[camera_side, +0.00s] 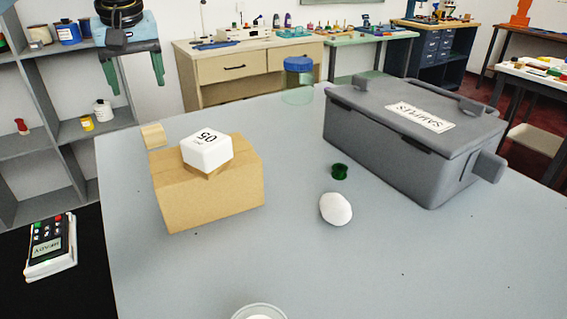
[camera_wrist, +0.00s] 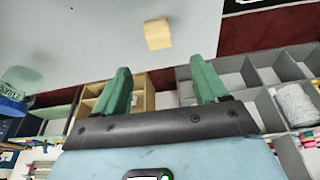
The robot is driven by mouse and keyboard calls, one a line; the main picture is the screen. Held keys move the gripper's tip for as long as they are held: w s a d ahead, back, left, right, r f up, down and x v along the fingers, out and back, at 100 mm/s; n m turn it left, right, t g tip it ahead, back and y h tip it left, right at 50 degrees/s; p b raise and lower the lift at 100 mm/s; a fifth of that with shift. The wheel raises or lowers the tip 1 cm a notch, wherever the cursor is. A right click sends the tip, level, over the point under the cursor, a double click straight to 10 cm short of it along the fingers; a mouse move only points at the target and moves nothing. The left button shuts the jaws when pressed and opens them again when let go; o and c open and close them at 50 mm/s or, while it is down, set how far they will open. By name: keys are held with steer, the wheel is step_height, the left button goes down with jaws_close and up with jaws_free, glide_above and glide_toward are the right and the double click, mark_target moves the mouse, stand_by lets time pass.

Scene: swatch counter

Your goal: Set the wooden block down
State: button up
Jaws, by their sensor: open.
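The wooden block (camera_side: 153,136) is a small pale piece at the far left edge of the grey counter (camera_side: 300,270). It stands behind the cardboard box, which partly hides it in the side view. In the wrist view the wooden block (camera_wrist: 157,34) rests on the counter near its edge, beyond the fingertips. My gripper (camera_side: 137,88) has green fingers and hangs above and behind the block at the upper left. In the wrist view my gripper (camera_wrist: 160,75) is open, with nothing between its fingers and clear of the block.
A cardboard box (camera_side: 210,190) carries a white cube marked 05 (camera_side: 206,150). A grey SAMPLES case (camera_side: 400,135) stands at the right, with a blue-lidded jar (camera_side: 298,80) behind. A green spool (camera_side: 339,172) and a white lump (camera_side: 335,209) lie mid-counter. The front is mostly clear.

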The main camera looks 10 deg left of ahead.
steer(key=s+a+f+m+t+h, duration=0.1)
steer(key=s+f+m, duration=0.3)
steer(key=s+f, duration=0.4)
steer(key=s+a+f+m+t+h, duration=0.1)
steer(key=s+a+f+m+t, duration=0.2)
steer(key=s+f, duration=0.5)
steer(key=s+a+m, duration=0.1)
steer(key=s, duration=0.5)
steer(key=shift+a+f+t, duration=0.15)
steer(key=shift+f+t, duration=0.1)
steer(key=shift+t, duration=0.05)
steer(key=shift+s, duration=0.1)
